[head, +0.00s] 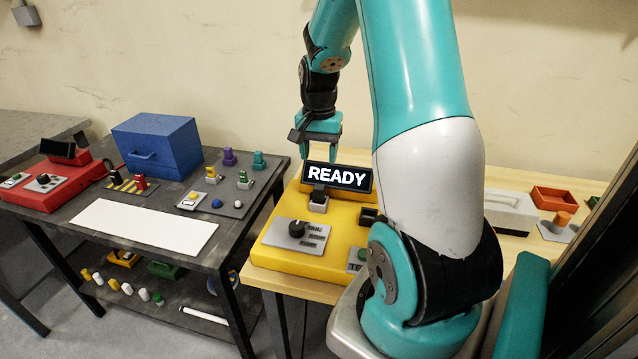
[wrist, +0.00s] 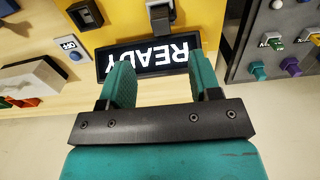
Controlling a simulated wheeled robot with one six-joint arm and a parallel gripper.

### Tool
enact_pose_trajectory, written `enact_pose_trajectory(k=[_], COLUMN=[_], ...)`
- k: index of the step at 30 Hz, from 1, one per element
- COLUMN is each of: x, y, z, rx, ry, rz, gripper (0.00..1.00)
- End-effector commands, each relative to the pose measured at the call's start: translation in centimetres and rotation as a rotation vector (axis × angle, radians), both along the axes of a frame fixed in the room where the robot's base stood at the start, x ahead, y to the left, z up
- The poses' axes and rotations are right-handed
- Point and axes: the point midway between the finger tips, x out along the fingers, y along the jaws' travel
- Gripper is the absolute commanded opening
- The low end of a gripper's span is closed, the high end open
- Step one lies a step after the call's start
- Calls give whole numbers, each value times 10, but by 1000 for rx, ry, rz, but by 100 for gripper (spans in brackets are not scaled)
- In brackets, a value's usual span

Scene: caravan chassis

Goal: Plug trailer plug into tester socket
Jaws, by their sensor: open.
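The yellow tester (head: 280,262) stands on the wooden table, with a lit display (head: 337,178) reading READY. A grey block with a black piece on top (head: 318,201) sits just in front of the display. It also shows at the top of the wrist view (wrist: 160,14). I cannot tell whether this is the socket alone or a plug in it. A black fitting (head: 368,215) is to its right, partly hidden by my arm. My gripper (head: 321,153) is open and empty, above and behind the display. In the wrist view its fingers (wrist: 161,68) straddle part of the display, which appears upside down.
A dark bench at left holds a blue box (head: 157,145), a white sheet (head: 146,228), a grey peg board (head: 217,190) and a red unit (head: 45,187). The wooden table at right holds a red-orange tray (head: 554,198). My arm hides the tester's right part.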

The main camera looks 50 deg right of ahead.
Motion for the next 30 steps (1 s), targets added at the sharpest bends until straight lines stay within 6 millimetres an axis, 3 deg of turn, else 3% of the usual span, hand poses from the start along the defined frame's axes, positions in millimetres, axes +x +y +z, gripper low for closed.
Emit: enact_pose_trajectory(k=[9,15,21,30], x=[-1,0,0,0], y=[1,1,1,1], z=[-67,-100,-117,-119], rx=[3,2,1,-1], ry=[5,2,0,-1], rz=[3,3,3,3], gripper=[57,57,57,57])
